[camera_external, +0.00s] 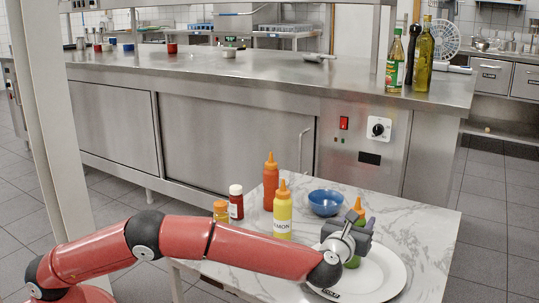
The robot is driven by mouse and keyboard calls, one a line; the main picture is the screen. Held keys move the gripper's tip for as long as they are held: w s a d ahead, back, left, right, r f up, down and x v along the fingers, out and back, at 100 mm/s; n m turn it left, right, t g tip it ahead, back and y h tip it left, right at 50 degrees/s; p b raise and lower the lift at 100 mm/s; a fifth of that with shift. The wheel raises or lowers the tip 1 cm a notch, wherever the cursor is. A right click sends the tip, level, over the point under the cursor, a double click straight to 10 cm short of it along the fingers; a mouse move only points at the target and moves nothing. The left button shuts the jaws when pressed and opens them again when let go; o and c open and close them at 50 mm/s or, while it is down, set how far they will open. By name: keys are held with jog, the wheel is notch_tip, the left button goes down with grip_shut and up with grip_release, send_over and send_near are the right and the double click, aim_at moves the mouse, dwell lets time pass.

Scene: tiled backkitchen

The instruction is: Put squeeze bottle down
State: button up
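A green squeeze bottle with an orange nozzle (358,206) is upright at the white oval plate (386,284) on the marble table. My gripper (356,234) is at the upper part of this bottle and hides its middle. The green lower body shows below the gripper. I cannot tell whether the fingers press on the bottle or whether its base touches the plate. A yellow squeeze bottle (282,214) and a red squeeze bottle (271,184), both with orange nozzles, stand upright left of my gripper, apart from it.
A blue bowl (325,203) is close behind my gripper. A small red bottle with a white cap (236,204) and an orange-capped jar (221,211) stand at the table's left. The marble table (425,235) is clear on the right. A steel counter stands behind.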

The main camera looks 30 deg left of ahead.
jog(key=o, duration=0.4)
jog(key=s+b, duration=0.1)
jog(key=s, duration=1.1)
jog(key=shift+r, duration=0.15)
